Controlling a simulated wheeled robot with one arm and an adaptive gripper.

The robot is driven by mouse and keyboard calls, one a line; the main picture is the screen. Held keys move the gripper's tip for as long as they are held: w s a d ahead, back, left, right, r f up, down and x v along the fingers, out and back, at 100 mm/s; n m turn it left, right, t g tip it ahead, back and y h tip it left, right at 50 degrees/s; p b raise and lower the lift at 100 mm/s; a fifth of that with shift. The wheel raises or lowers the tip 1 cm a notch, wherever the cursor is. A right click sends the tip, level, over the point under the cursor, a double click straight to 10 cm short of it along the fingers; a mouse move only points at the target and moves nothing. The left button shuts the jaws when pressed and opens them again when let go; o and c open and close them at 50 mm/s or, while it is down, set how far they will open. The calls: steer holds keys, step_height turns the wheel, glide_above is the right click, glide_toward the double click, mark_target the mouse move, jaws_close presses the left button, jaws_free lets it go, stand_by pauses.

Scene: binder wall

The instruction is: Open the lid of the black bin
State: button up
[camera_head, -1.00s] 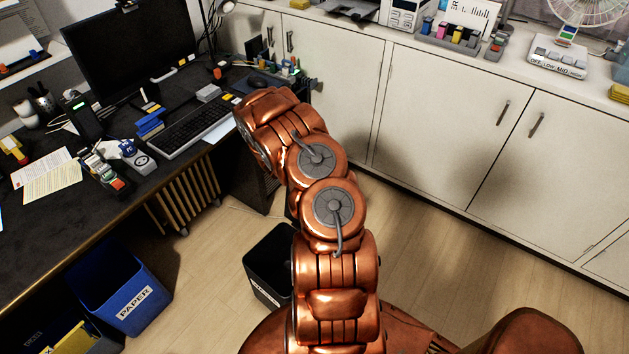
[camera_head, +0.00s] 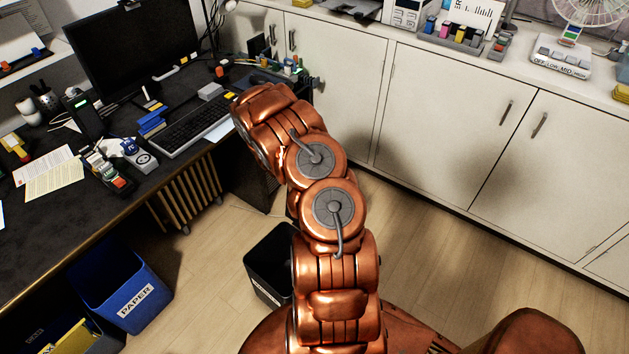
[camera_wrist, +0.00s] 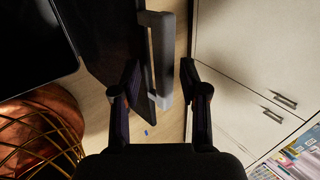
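The black bin (camera_head: 266,268) stands on the floor in the head view, left of my arm, which hides its right side. A pale label shows on its front. I cannot tell from this view how its lid stands. My gripper is hidden behind my arm in the head view. In the wrist view my gripper (camera_wrist: 160,72) is open, its two dark fingers apart. A dark panel and a long grey bar (camera_wrist: 161,50) show at and beyond the fingertips, the bar between them. I cannot tell whether the fingers touch it, or whether it belongs to the bin.
A blue paper bin (camera_head: 122,290) stands left of the black bin, below the desk (camera_head: 75,222). White cabinets (camera_head: 440,125) line the back and right. Wooden floor (camera_head: 430,240) is clear right of my arm. A gold wire object (camera_wrist: 40,140) shows lower left in the wrist view.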

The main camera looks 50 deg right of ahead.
steer(key=v, duration=1)
steer(key=shift+a+r, duration=0.2)
steer(key=shift+a, duration=0.05)
steer(key=shift+r, duration=0.1)
steer(key=s+a+r+m+g, duration=0.1)
steer(key=s+a+r+m, duration=0.15)
steer(key=r+m, duration=0.4)
steer(key=s+a+r+m, duration=0.2)
steer(key=a+r+m, duration=0.1)
steer(key=r+m, duration=0.4)
steer(key=s+a+r+m+g, duration=0.1)
steer(key=s+a+r+m, duration=0.15)
steer(key=r+m, duration=0.4)
steer(key=s+a+r+m+y, duration=0.2)
steer(key=s+a+m, duration=0.3)
steer(key=a, duration=0.5)
steer(key=s+a+r+m+y, duration=0.3)
steer(key=s+a, duration=0.4)
steer(key=a, duration=0.3)
steer(key=s+a+r+m+y, duration=0.2)
steer(key=s+a+m, duration=0.5)
steer(key=a, duration=0.4)
steer(key=shift+r+m, duration=0.3)
steer(key=shift+r, duration=0.6)
steer(key=shift+d, duration=0.1)
